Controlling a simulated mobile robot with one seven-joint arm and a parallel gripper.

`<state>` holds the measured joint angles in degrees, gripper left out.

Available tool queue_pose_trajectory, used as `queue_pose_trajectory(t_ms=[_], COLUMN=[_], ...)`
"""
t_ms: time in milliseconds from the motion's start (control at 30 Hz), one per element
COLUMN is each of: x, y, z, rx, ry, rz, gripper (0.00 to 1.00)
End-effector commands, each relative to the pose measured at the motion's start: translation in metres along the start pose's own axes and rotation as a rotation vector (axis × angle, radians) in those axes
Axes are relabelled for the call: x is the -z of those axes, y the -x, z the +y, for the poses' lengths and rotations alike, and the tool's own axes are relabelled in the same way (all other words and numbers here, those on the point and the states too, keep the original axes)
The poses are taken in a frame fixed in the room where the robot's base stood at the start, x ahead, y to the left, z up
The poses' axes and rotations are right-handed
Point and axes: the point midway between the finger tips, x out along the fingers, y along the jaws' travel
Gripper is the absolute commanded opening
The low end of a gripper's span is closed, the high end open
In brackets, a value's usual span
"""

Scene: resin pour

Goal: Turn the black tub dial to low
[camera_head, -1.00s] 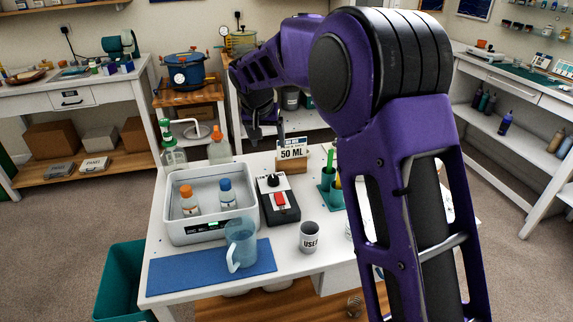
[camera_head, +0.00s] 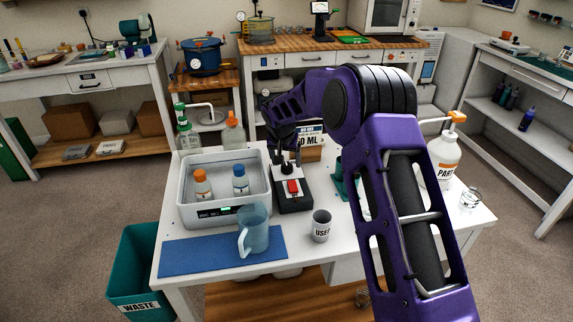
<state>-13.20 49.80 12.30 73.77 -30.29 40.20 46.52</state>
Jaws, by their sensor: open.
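The black control box (camera_head: 293,204) stands on the white table just right of the grey tub (camera_head: 225,212). It carries a red switch (camera_head: 293,186), and the black dial (camera_head: 286,169) is at its far end. My gripper (camera_head: 284,158) hangs from the purple arm, pointing down right over the dial, its fingers open. The fingers partly cover the dial, so its setting cannot be read, and I cannot tell whether they touch it. The tub holds an orange-capped bottle (camera_head: 202,186) and a blue-capped bottle (camera_head: 240,182).
A blue jug (camera_head: 253,232) stands on a blue mat (camera_head: 190,253) in front of the tub. A cup marked USED (camera_head: 320,228) is near the box. A 50 ML sign (camera_head: 316,136) is partly hidden behind my arm.

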Motion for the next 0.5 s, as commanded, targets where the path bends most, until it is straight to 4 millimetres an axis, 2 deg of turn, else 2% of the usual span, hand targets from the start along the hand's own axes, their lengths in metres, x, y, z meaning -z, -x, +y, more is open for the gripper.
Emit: queue_pose_trajectory(t_ms=[33, 200, 500], x=[0.0, 0.0, 0.001], y=[-0.009, -0.022, -0.025], z=[0.0, 0.0, 0.0], rx=[-0.001, 0.0, 0.0], ry=[0.0, -0.002, -0.001], rz=[-0.002, 0.0, 0.001], gripper=[0.78, 0.78, 0.78])
